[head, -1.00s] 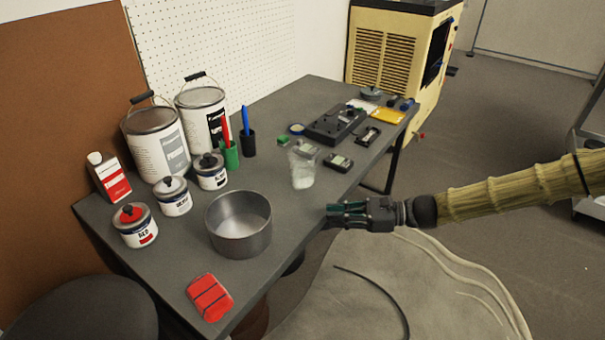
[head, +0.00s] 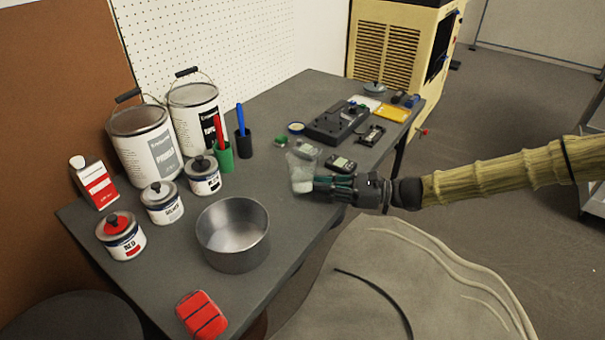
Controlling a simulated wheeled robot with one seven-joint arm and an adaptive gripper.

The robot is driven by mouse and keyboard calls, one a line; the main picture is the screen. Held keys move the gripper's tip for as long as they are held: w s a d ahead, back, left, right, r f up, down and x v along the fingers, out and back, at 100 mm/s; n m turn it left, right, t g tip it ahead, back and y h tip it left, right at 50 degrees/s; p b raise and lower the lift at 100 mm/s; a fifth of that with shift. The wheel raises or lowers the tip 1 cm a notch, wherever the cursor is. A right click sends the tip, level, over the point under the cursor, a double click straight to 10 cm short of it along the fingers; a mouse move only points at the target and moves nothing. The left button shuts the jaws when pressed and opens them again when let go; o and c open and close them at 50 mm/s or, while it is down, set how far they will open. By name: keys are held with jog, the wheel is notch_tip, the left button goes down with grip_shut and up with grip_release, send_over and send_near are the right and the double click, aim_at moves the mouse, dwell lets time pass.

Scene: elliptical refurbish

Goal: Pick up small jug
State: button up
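The small jug (head: 301,167) is a clear, see-through vessel with something whitish in its lower part. It stands on the dark grey table (head: 275,220) near the right-hand edge. My gripper (head: 316,184) comes in from the right, roughly level, with its fingertips at the lower right side of the jug. The fingers overlap the jug's edge in the picture. I cannot tell whether they touch it or reach around it, nor how wide they are spread.
A metal pot (head: 233,232) stands left of the jug, with a red block (head: 201,314) at the near edge. Paint cans (head: 143,145) and small pots (head: 162,203) fill the left side. A dark device (head: 336,123) and a small meter (head: 341,163) lie behind the jug.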

jog(key=shift+a, duration=1.85)
jog(key=shift+w+a, duration=0.25)
jog(key=shift+a, duration=0.6)
grip_shut()
jog(key=shift+r, duration=0.2)
jog(key=shift+r, duration=1.3)
jog(key=s+a+r, duration=0.2)
jog(key=s, duration=1.3)
jog(key=shift+s+a, duration=0.2)
jog(key=shift+s, duration=0.2)
